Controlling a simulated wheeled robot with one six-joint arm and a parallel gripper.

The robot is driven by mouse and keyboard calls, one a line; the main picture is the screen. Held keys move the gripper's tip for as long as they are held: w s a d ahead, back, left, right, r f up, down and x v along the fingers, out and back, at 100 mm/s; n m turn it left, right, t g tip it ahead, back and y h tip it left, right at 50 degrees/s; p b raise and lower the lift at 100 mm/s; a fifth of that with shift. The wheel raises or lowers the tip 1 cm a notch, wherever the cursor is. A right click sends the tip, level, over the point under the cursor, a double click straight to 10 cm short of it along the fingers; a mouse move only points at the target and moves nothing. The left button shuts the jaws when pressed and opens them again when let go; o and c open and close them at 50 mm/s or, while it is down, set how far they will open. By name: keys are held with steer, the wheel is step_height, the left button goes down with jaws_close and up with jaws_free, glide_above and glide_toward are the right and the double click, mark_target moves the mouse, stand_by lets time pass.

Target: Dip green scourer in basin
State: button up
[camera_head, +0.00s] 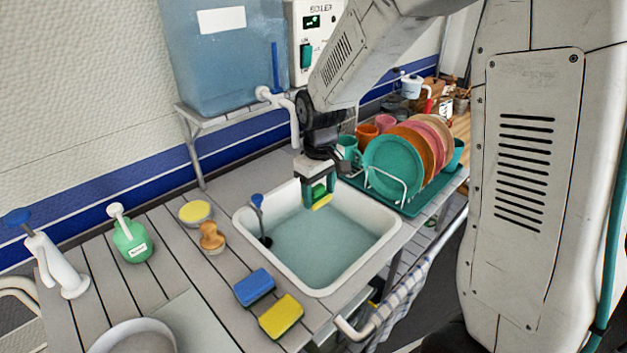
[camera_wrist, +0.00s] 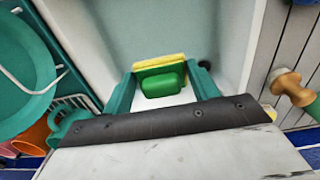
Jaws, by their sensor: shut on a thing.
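The green scourer (camera_head: 320,192) has a yellow sponge layer along one side. My gripper (camera_head: 317,195) is shut on it and points down over the far part of the basin. The white basin (camera_head: 376,257) is set in the counter and holds pale greenish water (camera_head: 322,244). The scourer seems to be above the water, but I cannot tell the exact gap. In the wrist view the scourer (camera_wrist: 162,83) sits between the two teal fingers of my gripper (camera_wrist: 162,88), with the basin (camera_wrist: 85,30) beyond.
A wooden-handled brush (camera_head: 211,237) and green bottle (camera_head: 132,241) stand further left. Plates (camera_head: 393,167) in a rack are right.

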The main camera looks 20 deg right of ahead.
steer(key=shift+a+f, duration=0.15)
steer(key=shift+f, duration=6.25)
steer(key=shift+r, duration=0.15)
steer(key=shift+r, duration=5.4)
steer(key=shift+r, duration=0.1)
steer(key=shift+r, duration=1.9)
